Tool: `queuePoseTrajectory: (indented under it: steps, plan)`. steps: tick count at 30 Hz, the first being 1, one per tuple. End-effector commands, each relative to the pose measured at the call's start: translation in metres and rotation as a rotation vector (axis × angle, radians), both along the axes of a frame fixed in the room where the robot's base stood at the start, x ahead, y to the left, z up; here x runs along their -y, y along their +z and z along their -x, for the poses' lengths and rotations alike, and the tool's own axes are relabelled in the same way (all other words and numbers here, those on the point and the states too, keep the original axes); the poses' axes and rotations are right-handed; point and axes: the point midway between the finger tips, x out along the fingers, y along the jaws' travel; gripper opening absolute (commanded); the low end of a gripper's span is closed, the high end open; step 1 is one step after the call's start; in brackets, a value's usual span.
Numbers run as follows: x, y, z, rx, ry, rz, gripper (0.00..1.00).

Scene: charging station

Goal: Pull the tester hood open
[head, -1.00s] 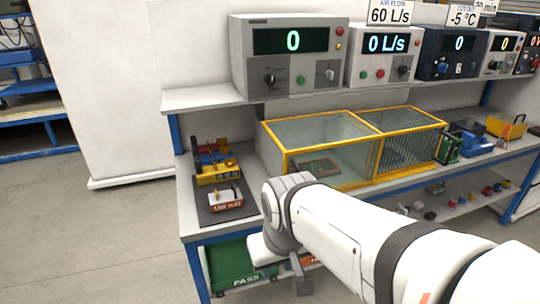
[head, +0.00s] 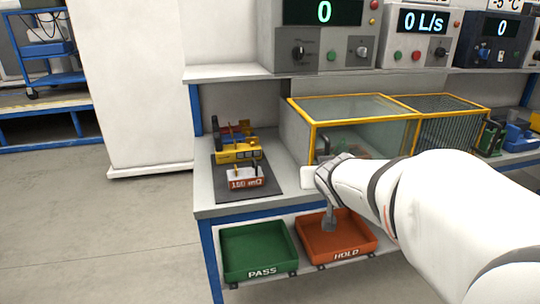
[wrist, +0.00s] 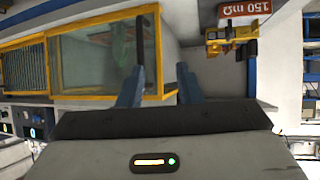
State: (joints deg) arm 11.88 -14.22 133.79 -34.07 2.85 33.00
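The tester hood (head: 362,136) is a clear box lid with a yellow frame. It stands shut on the bench, right of the dark mat, in the head view. In the wrist view, turned upside down, the hood (wrist: 78,94) fills the upper left with its yellow edge near my fingers. My gripper (wrist: 160,84) has its two blue-grey fingers apart with nothing seen between them. It is in front of the hood's left part; whether it touches the frame I cannot tell.
Below the bench are a green PASS tray (head: 258,232) and an orange HOLD tray (head: 310,246). A shelf (head: 225,73) with instruments overhangs the hood. Floor at left is clear.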

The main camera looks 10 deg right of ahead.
Motion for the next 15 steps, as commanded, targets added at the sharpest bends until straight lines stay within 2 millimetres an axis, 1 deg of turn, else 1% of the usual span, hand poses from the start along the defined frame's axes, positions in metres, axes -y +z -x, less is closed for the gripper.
queuePoseTrajectory:
  steps: [1, 3, 6, 10, 15]
  plan:
    - [0.012, -0.028, -0.015, 0.049, 0.016, 0.016, 0.32]
    - [0.035, -0.026, -0.035, 0.196, -0.024, 0.050, 0.32]
    - [0.050, -0.027, -0.055, 0.336, -0.002, 0.063, 0.32]
    - [0.062, -0.027, -0.069, 0.464, 0.031, 0.073, 0.32]
    - [0.068, -0.023, -0.077, 0.543, 0.057, 0.078, 0.32]
